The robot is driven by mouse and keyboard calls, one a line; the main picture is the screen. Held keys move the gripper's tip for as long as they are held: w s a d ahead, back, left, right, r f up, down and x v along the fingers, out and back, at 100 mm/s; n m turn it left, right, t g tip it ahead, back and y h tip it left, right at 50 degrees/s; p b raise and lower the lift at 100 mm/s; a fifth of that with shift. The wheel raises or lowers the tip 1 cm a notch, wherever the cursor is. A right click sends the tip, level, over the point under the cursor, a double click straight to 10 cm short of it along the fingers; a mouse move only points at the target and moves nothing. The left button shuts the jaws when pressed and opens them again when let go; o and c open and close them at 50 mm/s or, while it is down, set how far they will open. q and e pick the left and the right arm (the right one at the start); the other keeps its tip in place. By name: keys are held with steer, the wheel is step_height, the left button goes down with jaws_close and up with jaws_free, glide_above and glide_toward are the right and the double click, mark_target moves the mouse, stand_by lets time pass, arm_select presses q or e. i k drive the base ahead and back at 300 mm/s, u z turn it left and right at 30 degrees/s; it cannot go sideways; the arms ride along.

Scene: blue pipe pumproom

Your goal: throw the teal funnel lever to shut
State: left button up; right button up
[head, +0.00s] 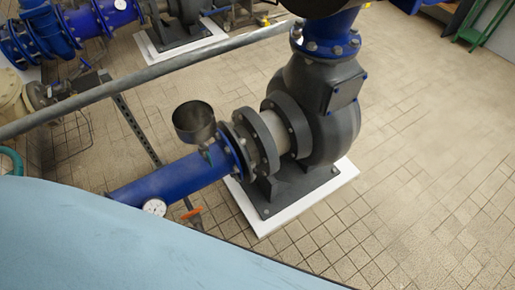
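A dark metal funnel (194,122) stands on top of the blue pipe (172,182), left of the grey pump. A small dark teal piece, which looks like the funnel lever (206,153), shows just under the funnel by the pipe flange. It is too small to tell its exact shape or position. Neither of my grippers is in the view.
A large grey pump (318,105) stands on a white plinth (300,205). A grey rail (150,75) crosses behind the funnel. A gauge (154,207) and an orange handle (192,212) sit nearby. A light blue surface (130,245) fills the lower left. Tiled floor (430,150) is clear at right.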

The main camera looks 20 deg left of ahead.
mark_target(207, 156)
steer(key=z, duration=1.3)
steer(key=i, duration=1.2)
steer(key=u, duration=2.6)
